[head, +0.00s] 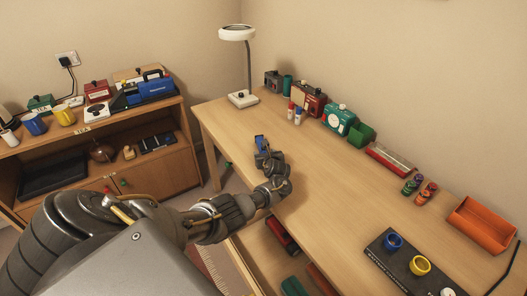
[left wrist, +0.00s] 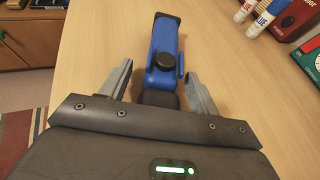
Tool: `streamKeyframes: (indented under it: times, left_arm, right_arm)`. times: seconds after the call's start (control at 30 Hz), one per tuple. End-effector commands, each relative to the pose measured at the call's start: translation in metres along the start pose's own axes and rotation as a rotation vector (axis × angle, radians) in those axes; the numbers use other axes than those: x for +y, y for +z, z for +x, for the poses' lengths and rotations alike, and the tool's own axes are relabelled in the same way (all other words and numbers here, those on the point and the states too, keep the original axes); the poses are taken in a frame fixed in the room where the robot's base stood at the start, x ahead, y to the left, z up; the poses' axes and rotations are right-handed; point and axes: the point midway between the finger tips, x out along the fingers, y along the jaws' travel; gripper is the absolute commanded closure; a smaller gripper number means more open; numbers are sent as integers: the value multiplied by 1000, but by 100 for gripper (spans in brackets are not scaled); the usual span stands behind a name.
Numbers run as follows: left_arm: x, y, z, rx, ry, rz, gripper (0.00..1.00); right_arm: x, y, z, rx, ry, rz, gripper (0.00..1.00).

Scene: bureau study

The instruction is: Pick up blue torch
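The blue torch (left wrist: 164,45) lies on the wooden desk, with a black end and a round black knob on its body. In the head view only a small blue part of the torch (head: 259,141) shows beyond my gripper. My left gripper (left wrist: 158,72) is open, with one finger on each side of the torch's near part and a visible gap at both sides. In the head view my left gripper (head: 264,154) is low over the desk's left part. The torch's near end is partly hidden by the gripper body. My right gripper is not in view.
The desk (head: 330,180) is clear to the right of the torch. Two glue sticks (head: 294,114), a red device (head: 308,101), a teal clock (head: 338,120) and a lamp (head: 242,98) stand towards the back. An orange bin (head: 482,225) is at right. A low cabinet (head: 160,170) stands at left.

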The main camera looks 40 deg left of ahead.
Motion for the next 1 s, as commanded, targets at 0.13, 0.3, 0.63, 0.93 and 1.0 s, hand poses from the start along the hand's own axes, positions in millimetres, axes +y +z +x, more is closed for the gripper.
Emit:
streamKeyframes:
  times: [0.13, 0.3, 0.63, 0.93, 1.0]
  left_arm:
    - [0, 0, 0, 0, 0, 0, 59]
    - [0, 0, 0, 1, 0, 1, 81]
    - [0, 4, -2, -1, 0, -1, 90]
    - [-1, 54, -22, -4, -3, -2, 90]
    - [-1, 66, -26, -5, -2, -1, 90]
  right_arm:
    - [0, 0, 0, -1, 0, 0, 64]
    - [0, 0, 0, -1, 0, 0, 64]
    - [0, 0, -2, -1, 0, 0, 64]
    - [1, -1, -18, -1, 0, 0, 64]
    - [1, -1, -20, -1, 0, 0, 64]
